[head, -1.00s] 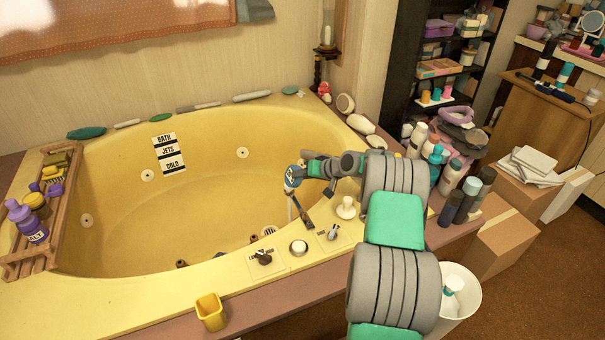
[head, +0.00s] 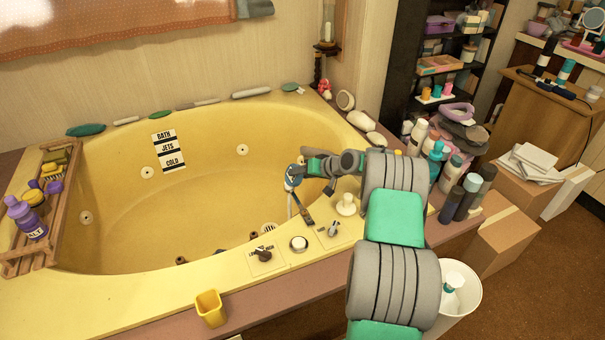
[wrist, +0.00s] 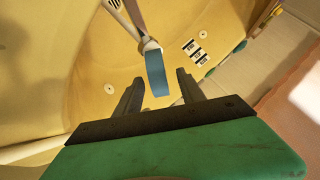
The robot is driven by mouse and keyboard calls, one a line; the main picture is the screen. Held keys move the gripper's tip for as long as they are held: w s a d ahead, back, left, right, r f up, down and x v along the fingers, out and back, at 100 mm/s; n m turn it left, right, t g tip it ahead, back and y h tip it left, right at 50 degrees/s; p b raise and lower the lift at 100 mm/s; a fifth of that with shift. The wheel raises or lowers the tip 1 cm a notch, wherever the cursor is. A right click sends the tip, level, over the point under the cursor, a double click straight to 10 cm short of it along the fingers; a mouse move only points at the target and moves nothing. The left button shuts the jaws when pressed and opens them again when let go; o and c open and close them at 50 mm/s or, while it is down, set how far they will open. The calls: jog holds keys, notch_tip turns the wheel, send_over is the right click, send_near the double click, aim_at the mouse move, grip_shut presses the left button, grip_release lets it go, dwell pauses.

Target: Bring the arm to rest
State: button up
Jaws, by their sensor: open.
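My arm (head: 395,218) reaches from the lower right over the rim of the yellow corner tub (head: 200,292). My gripper (wrist: 158,84) is open in the wrist view, with its two dark fingers apart. A blue part on a pale stem (wrist: 156,74) appears between or just beyond the fingertips; I cannot tell whether it touches them. In the head view, the gripper end is small and partly hidden by my wrist, beside a blue and white fitting (head: 291,179) above the tub's front rim.
Control knobs (head: 262,254) and a pale upright knob (head: 346,205) sit on the rim below my arm. A yellow cup (head: 210,308) stands at the front edge. A wooden caddy (head: 62,225) is at left. Several bottles (head: 467,196) crowd the right ledge, with a white bin (head: 461,303) below.

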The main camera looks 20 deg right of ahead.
jog(key=p+v, duration=0.2)
jog(key=v, duration=0.6)
jog(key=s+a+r+n+g+h+p, duration=0.1)
jog(key=s+a+r+p, duration=0.3)
jog(key=r, duration=0.4)
jog(key=s+a+r+n+g+p, duration=0.1)
jog(key=s+a+r+g+p, duration=0.15)
jog(key=a+r+p, duration=0.4)
jog(key=s+a+r+h+p, duration=0.1)
jog(key=s+a+r+p, duration=0.2)
jog(key=a+r, duration=0.45)
jog(key=s+a+r+g+h+p, duration=0.1)
jog(key=s+r+p, duration=0.3)
jog(key=s, duration=0.6)
jog(key=s+a+r+g+h+p, duration=0.1)
jog(key=s+a+r+p, duration=0.1)
jog(key=s+r+p, duration=0.2)
jog(key=s+r, duration=0.3)
jog(key=s, duration=0.4)
jog(key=shift+a+r+n+g+h+p, duration=0.2)
jog(key=shift+a+n+g+h+p, duration=0.15)
jog(key=shift+n+h, duration=0.05)
jog(key=shift+s, duration=0.1)
